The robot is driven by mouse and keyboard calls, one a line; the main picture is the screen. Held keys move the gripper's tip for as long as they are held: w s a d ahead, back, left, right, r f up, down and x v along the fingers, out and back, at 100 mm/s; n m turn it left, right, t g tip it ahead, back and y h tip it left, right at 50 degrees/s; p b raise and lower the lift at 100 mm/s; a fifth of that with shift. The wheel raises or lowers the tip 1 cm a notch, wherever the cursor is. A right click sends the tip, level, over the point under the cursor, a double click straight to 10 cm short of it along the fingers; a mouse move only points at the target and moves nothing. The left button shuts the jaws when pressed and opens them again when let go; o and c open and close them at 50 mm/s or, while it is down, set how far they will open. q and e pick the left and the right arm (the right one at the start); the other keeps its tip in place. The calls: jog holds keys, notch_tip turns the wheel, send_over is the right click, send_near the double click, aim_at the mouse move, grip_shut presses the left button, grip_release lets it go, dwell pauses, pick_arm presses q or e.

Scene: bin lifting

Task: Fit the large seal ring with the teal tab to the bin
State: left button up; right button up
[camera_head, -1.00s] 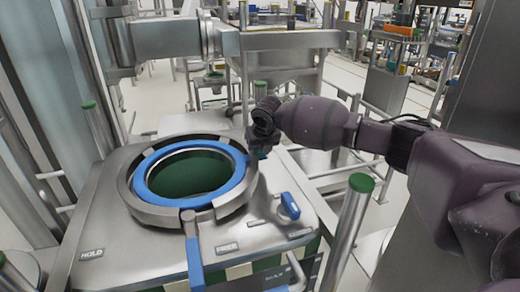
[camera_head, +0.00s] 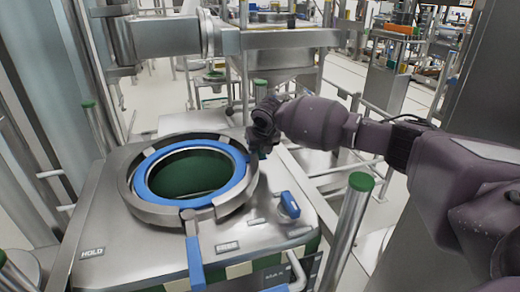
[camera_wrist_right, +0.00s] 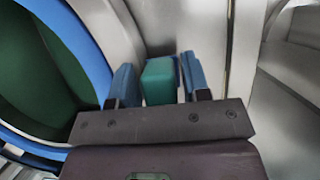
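A blue seal ring (camera_head: 147,188) lies flat around the dark green round mouth of the bin, inside a raised grey collar (camera_head: 128,192). A teal tab (camera_wrist_right: 159,82) shows in the right wrist view. The ring also shows at the left of the wrist view (camera_wrist_right: 93,50). How the tab joins the ring is hidden. In the head view my right gripper (camera_head: 258,148) is at the collar's right far edge. My left gripper is not in view.
The bin's grey top (camera_head: 130,242) carries a blue-handled lever (camera_head: 194,250) in front and a blue knob (camera_head: 289,205) at right. Green-capped posts (camera_head: 355,215) stand at the corners. A metal beam (camera_head: 165,40) crosses behind.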

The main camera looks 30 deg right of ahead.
jog(key=shift+o, duration=1.2)
jog(key=shift+r, duration=0.1)
jog(key=v, duration=1)
jog(key=shift+r, duration=0.3)
jog(key=shift+s, duration=0.15)
